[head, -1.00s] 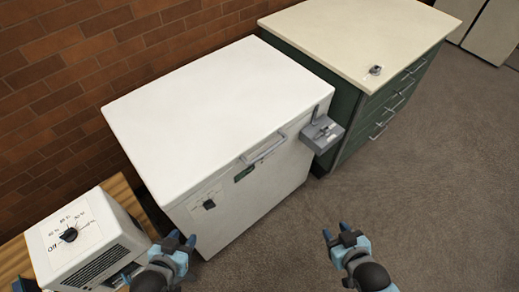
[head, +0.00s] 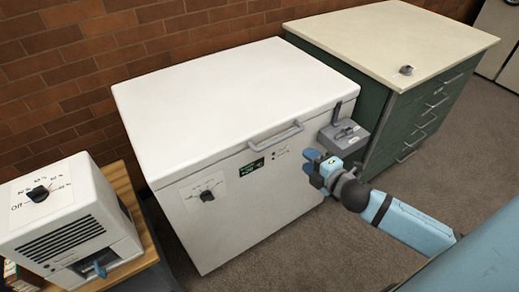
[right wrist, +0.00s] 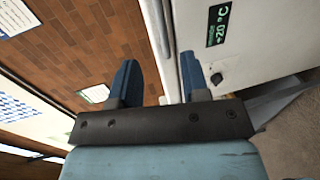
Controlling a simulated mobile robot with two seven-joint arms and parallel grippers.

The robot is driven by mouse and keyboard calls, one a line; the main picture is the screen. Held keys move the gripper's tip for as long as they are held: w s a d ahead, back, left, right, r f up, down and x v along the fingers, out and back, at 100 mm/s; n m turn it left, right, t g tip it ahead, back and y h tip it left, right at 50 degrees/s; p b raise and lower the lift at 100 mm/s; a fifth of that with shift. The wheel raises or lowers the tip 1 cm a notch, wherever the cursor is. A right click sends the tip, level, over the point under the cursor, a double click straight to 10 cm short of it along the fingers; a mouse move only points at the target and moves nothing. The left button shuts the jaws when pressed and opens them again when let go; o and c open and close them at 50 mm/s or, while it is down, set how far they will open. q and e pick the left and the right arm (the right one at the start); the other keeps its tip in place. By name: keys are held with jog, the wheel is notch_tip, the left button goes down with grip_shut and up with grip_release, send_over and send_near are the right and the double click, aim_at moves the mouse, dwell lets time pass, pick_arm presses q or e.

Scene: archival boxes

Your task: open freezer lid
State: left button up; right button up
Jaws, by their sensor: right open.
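The white chest freezer (head: 250,195) stands against the brick wall with its lid (head: 220,95) down. A grey bar handle (head: 276,138) is on the lid's front edge, above the small display (head: 251,167). My right gripper (head: 311,163) is open and empty, in front of the freezer just right of and below the handle, apart from it. In the right wrist view, my open fingers (right wrist: 157,83) point toward the freezer front, with the display (right wrist: 218,24) beyond at upper right. My left gripper is out of view.
A grey latch box (head: 343,137) sticks out at the freezer's front right corner, near my right gripper. A green drawer cabinet (head: 372,122) stands close on the right. A white dial device (head: 70,222) sits on a wooden surface at left.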

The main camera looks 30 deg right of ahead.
aim_at(282, 140)
jog(key=x, duration=1.4)
jog(key=shift+b, duration=0.3)
grip_shut()
